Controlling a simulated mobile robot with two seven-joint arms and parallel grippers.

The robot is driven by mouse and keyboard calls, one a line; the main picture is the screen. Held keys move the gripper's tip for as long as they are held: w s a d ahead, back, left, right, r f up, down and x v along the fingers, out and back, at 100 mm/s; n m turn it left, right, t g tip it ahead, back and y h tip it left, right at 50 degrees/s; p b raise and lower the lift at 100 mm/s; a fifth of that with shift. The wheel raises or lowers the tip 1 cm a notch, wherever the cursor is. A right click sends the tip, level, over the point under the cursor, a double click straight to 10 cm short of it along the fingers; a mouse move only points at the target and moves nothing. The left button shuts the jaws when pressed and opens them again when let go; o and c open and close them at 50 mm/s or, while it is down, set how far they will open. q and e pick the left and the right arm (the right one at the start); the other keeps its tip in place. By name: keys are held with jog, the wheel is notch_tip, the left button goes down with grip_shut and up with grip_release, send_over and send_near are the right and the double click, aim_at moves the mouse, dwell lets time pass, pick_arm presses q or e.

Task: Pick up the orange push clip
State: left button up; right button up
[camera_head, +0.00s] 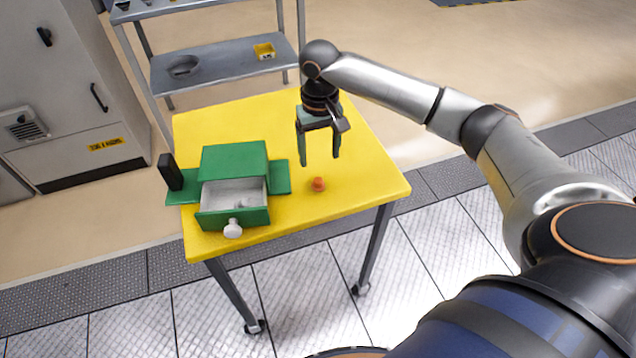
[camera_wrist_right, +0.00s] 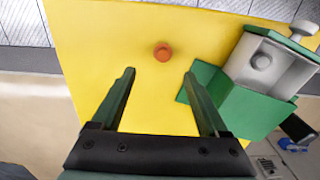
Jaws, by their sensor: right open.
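The orange push clip (camera_head: 319,184) lies on the yellow table, right of the green drawer box. In the right wrist view the clip (camera_wrist_right: 162,52) is beyond the fingertips, roughly midway between them. My right gripper (camera_head: 320,161) is open and empty above the table, close to the clip but apart from it. Its two green fingers (camera_wrist_right: 160,72) point toward the clip's side of the table. My left gripper is not in view.
The green box (camera_head: 234,160) has its drawer (camera_head: 230,217) pulled open, with a small pale round thing inside. A black block (camera_head: 170,171) stands at its left. The yellow table (camera_head: 355,150) is clear around the clip. A grey shelf (camera_head: 220,68) stands behind.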

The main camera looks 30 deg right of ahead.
aim_at(318, 180)
jog(key=f, duration=0.9)
jog(key=shift+s+a+b, duration=0.2)
jog(key=shift+a+b, duration=0.05)
jog(key=shift+b, duration=0.05)
jog(key=shift+r, duration=0.1)
jog(key=shift+c, duration=0.4)
grip_shut()
